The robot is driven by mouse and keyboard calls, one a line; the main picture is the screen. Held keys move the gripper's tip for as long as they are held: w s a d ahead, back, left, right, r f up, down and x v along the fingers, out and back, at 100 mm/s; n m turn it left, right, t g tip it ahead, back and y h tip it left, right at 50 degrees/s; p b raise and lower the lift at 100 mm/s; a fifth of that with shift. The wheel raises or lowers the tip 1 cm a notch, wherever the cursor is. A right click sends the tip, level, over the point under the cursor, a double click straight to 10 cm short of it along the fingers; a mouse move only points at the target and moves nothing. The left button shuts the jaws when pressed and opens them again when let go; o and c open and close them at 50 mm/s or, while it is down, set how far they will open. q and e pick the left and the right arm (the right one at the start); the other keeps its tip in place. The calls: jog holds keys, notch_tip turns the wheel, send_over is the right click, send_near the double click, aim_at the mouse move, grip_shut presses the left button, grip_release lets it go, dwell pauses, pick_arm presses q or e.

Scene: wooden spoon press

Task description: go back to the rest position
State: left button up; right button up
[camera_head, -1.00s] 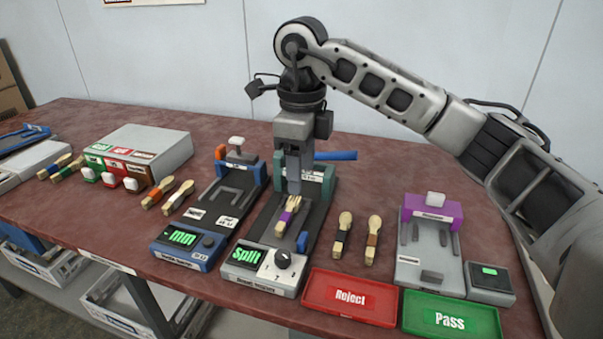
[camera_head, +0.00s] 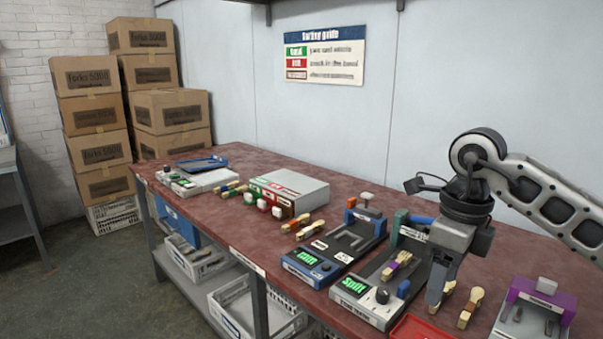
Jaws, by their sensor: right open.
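My right gripper (camera_head: 437,296) hangs pointing down on the right side of the view. It is open, with nothing seen between its fingers. It stands in front of the right part of the Split press (camera_head: 372,306) and hides some of it. A wooden piece with a purple band (camera_head: 397,264) lies on that press, apart from the gripper. Two banded wooden pieces lie on the table to the right: one is partly behind the gripper (camera_head: 447,291), the other (camera_head: 471,306) lies beside it. My left gripper is out of view.
The red table (camera_head: 215,167) holds a blue press (camera_head: 318,266), a grey box (camera_head: 290,190) with coloured labels and a purple-topped fixture (camera_head: 540,296). A red tray (camera_head: 412,328) is cut off at the bottom. Stacked cartons (camera_head: 88,115) stand at the left, with free floor before them.

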jog(key=a+f+n+g+y, duration=0.1)
jog(key=a+f+y, duration=0.35)
jog(key=a, duration=0.35)
jog(key=s+a+r+m+g+y, duration=0.1)
jog(key=s+a+m+y, duration=0.1)
jog(key=s+a+y, duration=0.4)
jog(key=s+a+r+m+g+y, duration=0.1)
jog(key=s+a+r+m+y, duration=0.15)
jog(key=a+y, duration=0.6)
jog(key=w+d+f+m+t+h, duration=0.35)
jog(key=m+t, duration=0.65)
jog(key=m, duration=0.4)
jog(key=w+d+f+m+t+h, duration=0.2)
jog(key=d+f+m+t+h, duration=0.25)
jog(key=m+t, duration=0.85)
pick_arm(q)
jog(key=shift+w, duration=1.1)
pick_arm(e)
jog(key=s+d+f+m+g+h, duration=0.3)
jog(key=s+f+m, duration=0.3)
jog(key=f, duration=0.3)
jog(key=s+d+f+m+g+h, duration=0.4)
jog(key=s+f+m+g+h, duration=0.1)
jog(key=f, duration=0.5)
jog(key=shift+s+f+m+g+h, duration=0.2)
jog(key=shift+s+m+g+h, duration=0.1)
jog(key=shift+s+m+g, duration=0.45)
